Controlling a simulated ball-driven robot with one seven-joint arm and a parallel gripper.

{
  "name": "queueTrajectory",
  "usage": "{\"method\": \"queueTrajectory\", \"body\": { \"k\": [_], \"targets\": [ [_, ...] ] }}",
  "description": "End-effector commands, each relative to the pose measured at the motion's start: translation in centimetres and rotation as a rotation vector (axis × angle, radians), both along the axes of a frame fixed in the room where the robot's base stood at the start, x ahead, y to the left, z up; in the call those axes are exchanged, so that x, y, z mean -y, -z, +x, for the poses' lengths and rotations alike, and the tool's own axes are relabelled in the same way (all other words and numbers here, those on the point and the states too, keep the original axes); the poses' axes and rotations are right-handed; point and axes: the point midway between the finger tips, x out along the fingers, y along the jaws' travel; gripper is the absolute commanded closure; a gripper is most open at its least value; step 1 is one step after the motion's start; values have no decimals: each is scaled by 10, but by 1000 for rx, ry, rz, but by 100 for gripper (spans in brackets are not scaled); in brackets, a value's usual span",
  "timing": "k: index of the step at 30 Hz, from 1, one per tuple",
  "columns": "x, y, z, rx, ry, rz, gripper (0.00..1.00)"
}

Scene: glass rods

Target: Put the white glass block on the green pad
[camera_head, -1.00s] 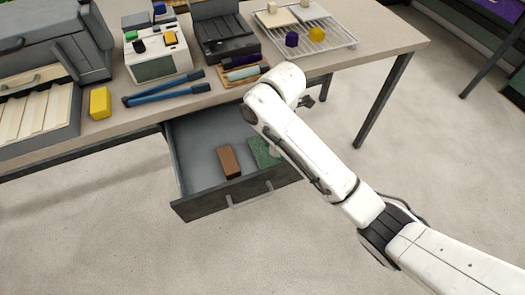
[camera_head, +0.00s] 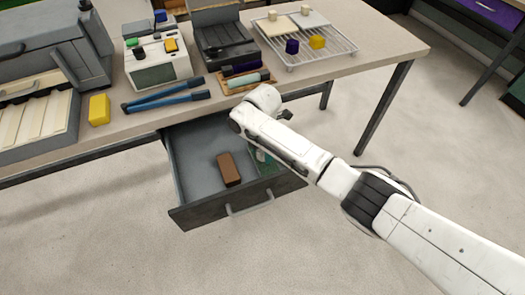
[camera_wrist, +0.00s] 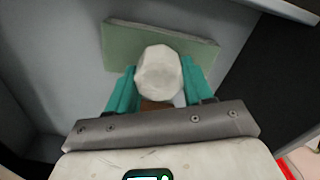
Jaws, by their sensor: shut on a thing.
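The white glass block (camera_wrist: 158,66) is a pale faceted piece between the teal fingers of my gripper (camera_wrist: 160,82) in the wrist view. My gripper is shut on it. The green pad (camera_wrist: 120,42) lies flat in the drawer, just beyond the block in the wrist view. The block overlaps the pad's near edge in the picture; I cannot tell whether they touch. In the head view my arm covers most of the gripper and the block, and only part of the green pad (camera_head: 266,167) shows.
The open drawer (camera_head: 203,158) has raised walls around my gripper. A brown block (camera_head: 228,169) lies in it, left of the pad. The table (camera_head: 385,45) above holds a wire rack (camera_head: 335,52), a yellow block (camera_head: 99,109) and blue-handled tongs (camera_head: 165,101).

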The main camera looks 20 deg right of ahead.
Motion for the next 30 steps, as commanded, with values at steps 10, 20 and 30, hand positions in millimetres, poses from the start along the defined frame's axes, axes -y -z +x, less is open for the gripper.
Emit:
{"method": "queueTrajectory", "body": {
  "k": [10,20,30],
  "targets": [
    [0,4,1,2,0,0,84],
    [0,6,0,1,0,-1,26],
    [0,1,1,2,0,0,23]
  ]
}}
